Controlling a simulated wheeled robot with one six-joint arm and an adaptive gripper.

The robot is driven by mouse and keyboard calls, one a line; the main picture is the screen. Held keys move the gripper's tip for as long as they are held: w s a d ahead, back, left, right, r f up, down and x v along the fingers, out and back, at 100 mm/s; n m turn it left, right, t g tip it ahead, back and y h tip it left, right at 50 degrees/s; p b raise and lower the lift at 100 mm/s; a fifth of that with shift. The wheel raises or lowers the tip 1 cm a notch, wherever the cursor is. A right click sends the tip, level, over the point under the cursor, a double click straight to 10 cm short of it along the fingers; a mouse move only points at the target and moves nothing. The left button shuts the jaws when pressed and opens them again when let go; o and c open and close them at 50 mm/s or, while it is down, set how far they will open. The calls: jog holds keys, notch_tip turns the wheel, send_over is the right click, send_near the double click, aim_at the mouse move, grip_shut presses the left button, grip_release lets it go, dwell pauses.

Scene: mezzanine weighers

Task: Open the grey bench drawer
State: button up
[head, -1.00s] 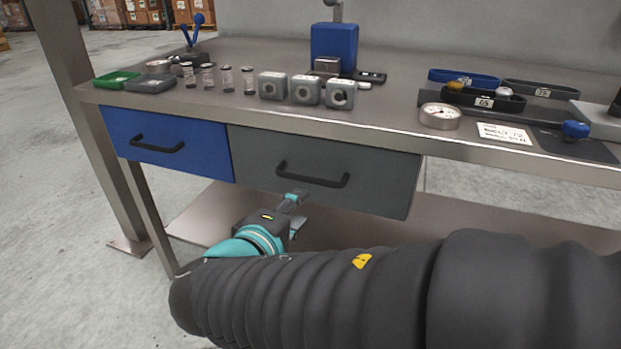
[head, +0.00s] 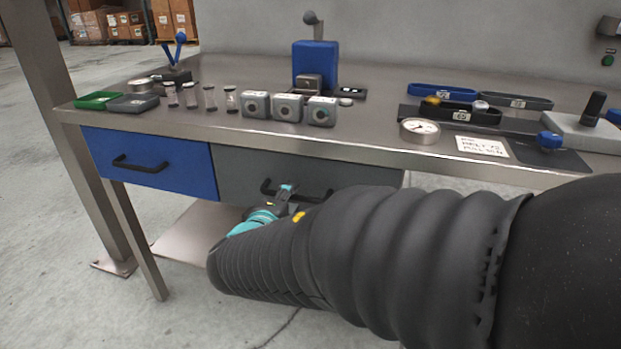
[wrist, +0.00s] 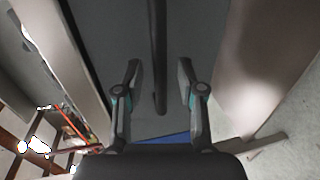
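The grey bench drawer (head: 335,181) sits under the bench top, right of the blue drawer, and looks shut. Its black bar handle (head: 268,186) is partly hidden behind my gripper and arm in the head view. In the wrist view the grey drawer front (wrist: 205,50) fills the middle, and the handle (wrist: 160,60) runs up the picture. My gripper (wrist: 158,85) is open, with one finger on each side of the handle's line. I cannot tell how deep the handle lies between the fingers. In the head view my gripper (head: 287,192) is in front of the handle.
The blue drawer (head: 185,165) with its own black handle is to the left. A metal bench leg (head: 135,240) stands at the left. A lower shelf (head: 190,235) lies beneath.

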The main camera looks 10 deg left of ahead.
jog(key=shift+x, duration=0.8)
grip_shut()
jog(key=shift+s, duration=0.1)
